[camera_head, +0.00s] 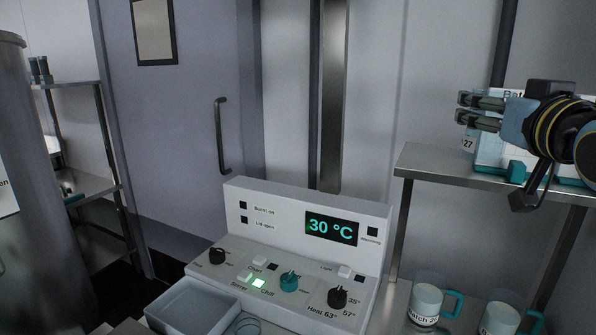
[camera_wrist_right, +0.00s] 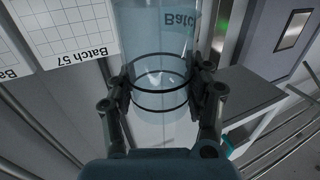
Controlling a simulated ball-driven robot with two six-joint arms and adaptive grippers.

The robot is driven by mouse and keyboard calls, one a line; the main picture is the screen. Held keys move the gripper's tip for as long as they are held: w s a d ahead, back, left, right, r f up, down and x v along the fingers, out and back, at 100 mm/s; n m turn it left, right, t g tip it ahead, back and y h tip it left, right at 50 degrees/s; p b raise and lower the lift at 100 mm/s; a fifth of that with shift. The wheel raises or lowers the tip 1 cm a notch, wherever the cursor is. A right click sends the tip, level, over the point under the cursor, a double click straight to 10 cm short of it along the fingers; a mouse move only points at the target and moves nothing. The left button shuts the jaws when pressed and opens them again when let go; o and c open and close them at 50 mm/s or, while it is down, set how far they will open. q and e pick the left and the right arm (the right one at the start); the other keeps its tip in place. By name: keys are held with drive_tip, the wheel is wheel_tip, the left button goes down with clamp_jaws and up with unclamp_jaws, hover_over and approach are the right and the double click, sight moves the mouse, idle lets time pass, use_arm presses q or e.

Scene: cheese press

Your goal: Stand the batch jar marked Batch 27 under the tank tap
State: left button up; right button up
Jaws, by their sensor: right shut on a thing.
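In the right wrist view my right gripper (camera_wrist_right: 160,100) is shut around a clear cylindrical jar (camera_wrist_right: 165,35) with dark rings. Its label reads "Batc", upside down; its number is out of sight there. In the head view the right gripper (camera_head: 480,110) is at the upper right, above the shelf. A small label "27" (camera_head: 468,143) shows just below its fingers; I cannot tell for sure what bears it. A steel tank (camera_head: 18,180) stands at the far left. Its tap is not in view. My left gripper is not in view.
A white control console (camera_head: 300,213) reading 30 °C stands in the middle, with a pale tray (camera_head: 190,307) before it. Two jars with teal handles, one (camera_head: 427,300) and another (camera_head: 500,318), stand below the right metal shelf (camera_head: 425,163). A grey door (camera_head: 180,120) is behind.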

sight(496, 146)
drive_tip(key=f, duration=0.1)
drive_tip(key=f+b, duration=0.1)
drive_tip(key=f, duration=0.2)
drive_tip(key=shift+s+d+f, duration=0.15)
drive_tip(key=shift+s+f, duration=0.2)
drive_tip(key=shift+f, duration=0.05)
drive_tip(key=s+a+f+n+y+b, duration=0.1)
drive_tip(key=s+f+y+b, duration=0.15)
drive_tip(key=f, duration=0.35)
drive_tip(key=s+a+f+n+y+b, duration=0.1)
drive_tip(key=s+f+b, duration=0.1)
drive_tip(key=f+b, duration=0.35)
drive_tip(key=s+a+f+n+g+y+b, duration=0.2)
drive_tip(key=s+a+f+n+y+b, duration=0.1)
drive_tip(key=s+a+f+n+y, duration=0.1)
drive_tip(key=shift+s+a+f+y, duration=0.7)
drive_tip(key=shift+s+y, duration=0.45)
drive_tip(key=shift+s, duration=0.35)
